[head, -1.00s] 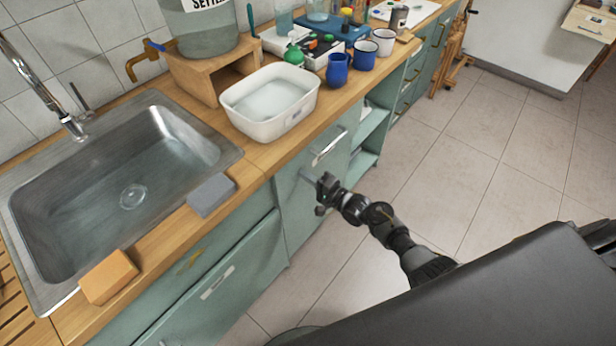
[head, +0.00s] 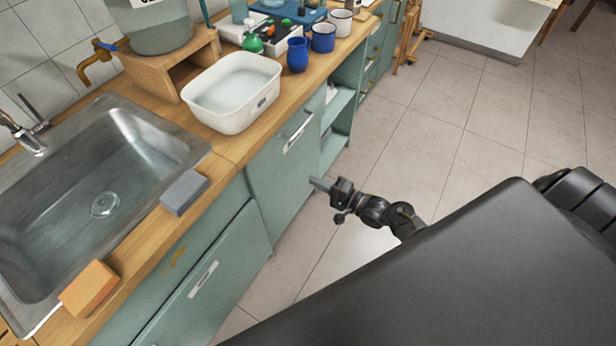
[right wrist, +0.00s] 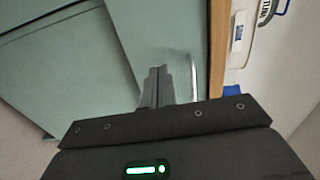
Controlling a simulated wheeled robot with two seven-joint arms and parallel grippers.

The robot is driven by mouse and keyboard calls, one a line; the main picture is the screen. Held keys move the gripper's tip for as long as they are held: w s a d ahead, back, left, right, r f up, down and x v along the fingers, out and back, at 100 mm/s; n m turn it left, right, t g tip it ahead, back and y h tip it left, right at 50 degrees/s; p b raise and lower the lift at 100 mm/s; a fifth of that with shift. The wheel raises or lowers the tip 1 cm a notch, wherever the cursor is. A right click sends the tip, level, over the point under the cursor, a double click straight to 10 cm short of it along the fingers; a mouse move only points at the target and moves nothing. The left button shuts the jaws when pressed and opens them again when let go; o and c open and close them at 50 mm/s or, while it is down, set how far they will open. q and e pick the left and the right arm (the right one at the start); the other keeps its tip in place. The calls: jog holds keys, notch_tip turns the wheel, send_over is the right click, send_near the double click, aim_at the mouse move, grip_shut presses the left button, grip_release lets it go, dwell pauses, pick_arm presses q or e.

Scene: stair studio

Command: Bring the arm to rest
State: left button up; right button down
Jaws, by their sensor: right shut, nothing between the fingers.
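My right gripper (head: 320,184) is in front of the green cabinet door (head: 276,178) in the head view, below the worktop edge. Its fingers are shut with nothing between them. In the right wrist view, the closed fingers (right wrist: 156,86) point toward the green cabinet front, with the door's handle beside them to the right. I cannot tell the exact gap between the fingertips and the door. My left gripper is not in view.
The wooden worktop (head: 232,150) holds a sink (head: 60,215), a grey block (head: 184,192), an orange block (head: 89,289), a white basin (head: 232,115) and blue mugs (head: 298,55). An open shelf (head: 336,112) is beyond the door. Tiled floor (head: 470,130) at right is clear.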

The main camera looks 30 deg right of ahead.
dwell(0.4)
jog(key=s+d+f+n+g+h, duration=0.2)
jog(key=s+f+n, duration=0.15)
jog(key=f, duration=0.45)
jog(key=s+d+f+n+g+h, duration=0.1)
jog(key=s+f+n+g+h, duration=0.2)
jog(key=f, duration=0.5)
jog(key=s+d+f+n+g+h, duration=0.1)
jog(key=s+d+f+n+h, duration=0.15)
jog(key=s+f, duration=0.4)
jog(key=s+a+f+n+g, duration=0.1)
jog(key=s+f+g, duration=0.1)
jog(key=s+f, duration=0.3)
jog(key=s+a+f+n+g+h, duration=0.1)
jog(key=s+f, duration=0.4)
jog(key=s, duration=0.9)
jog(key=s+a+f+n+g, duration=0.3)
jog(key=s+f+g, duration=0.2)
jog(key=s, duration=0.5)
jog(key=shift+s+h, duration=0.2)
jog(key=shift+h, duration=0.15)
